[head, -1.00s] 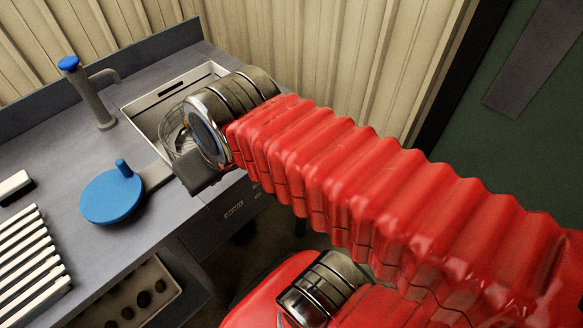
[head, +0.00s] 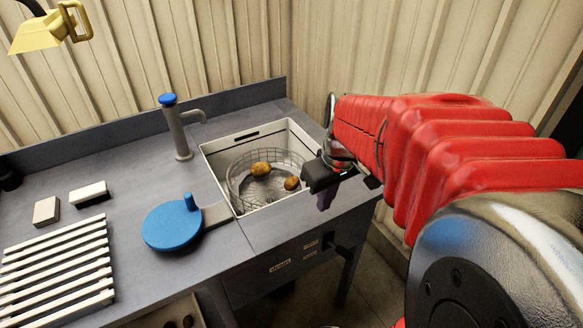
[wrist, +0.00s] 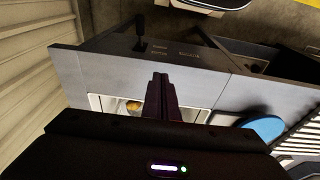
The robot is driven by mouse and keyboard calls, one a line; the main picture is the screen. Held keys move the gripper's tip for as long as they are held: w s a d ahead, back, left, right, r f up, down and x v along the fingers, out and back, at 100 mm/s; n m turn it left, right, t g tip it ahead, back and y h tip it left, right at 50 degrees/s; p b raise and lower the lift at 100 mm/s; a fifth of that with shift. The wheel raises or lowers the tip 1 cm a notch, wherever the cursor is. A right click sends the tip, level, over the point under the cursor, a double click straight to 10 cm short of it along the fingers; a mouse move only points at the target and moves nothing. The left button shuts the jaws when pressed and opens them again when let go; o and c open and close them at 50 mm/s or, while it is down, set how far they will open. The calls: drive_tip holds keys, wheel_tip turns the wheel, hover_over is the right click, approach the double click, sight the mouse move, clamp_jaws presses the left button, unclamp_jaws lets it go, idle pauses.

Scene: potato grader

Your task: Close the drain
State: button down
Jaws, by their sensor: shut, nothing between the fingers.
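The sink (head: 215,160) is a pale square basin set in the grey counter, with a wire basket (head: 240,180) holding two potatoes (head: 261,169). On the front panel (head: 285,262) below it is a small black handle (head: 331,243) beside printed labels too small to read; the handle also shows in the wrist view (wrist: 140,28). The drain opening itself is hidden. My gripper (head: 325,200) is shut and empty, pointing down by the sink's right rim. In the wrist view its fingers (wrist: 160,78) are together over the counter, apart from the handle.
A yellow scoop-like thing (head: 38,35) hangs upper left.

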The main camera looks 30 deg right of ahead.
drive_tip(key=d+f+g+y, duration=0.1)
drive_tip(key=d+f, duration=0.4)
drive_tip(key=d, duration=0.4)
drive_tip(key=shift+s+d+f, duration=0.2)
drive_tip(key=shift+s+f, duration=0.15)
drive_tip(key=shift+s, duration=0.1)
drive_tip(key=shift+f, duration=0.1)
hover_over(343, 248)
drive_tip(key=w+d, duration=0.1)
drive_tip(key=w, duration=0.1)
drive_tip(key=f, duration=0.9)
drive_tip(key=shift+s+f, duration=0.25)
drive_tip(key=shift+f, duration=0.15)
drive_tip(key=f, duration=0.1)
drive_tip(key=s+f, duration=0.1)
drive_tip(key=shift+s+a+f, duration=0.2)
drive_tip(key=shift+f, duration=0.15)
drive_tip(key=shift+s+f, duration=0.15)
drive_tip(key=shift+f, duration=0.2)
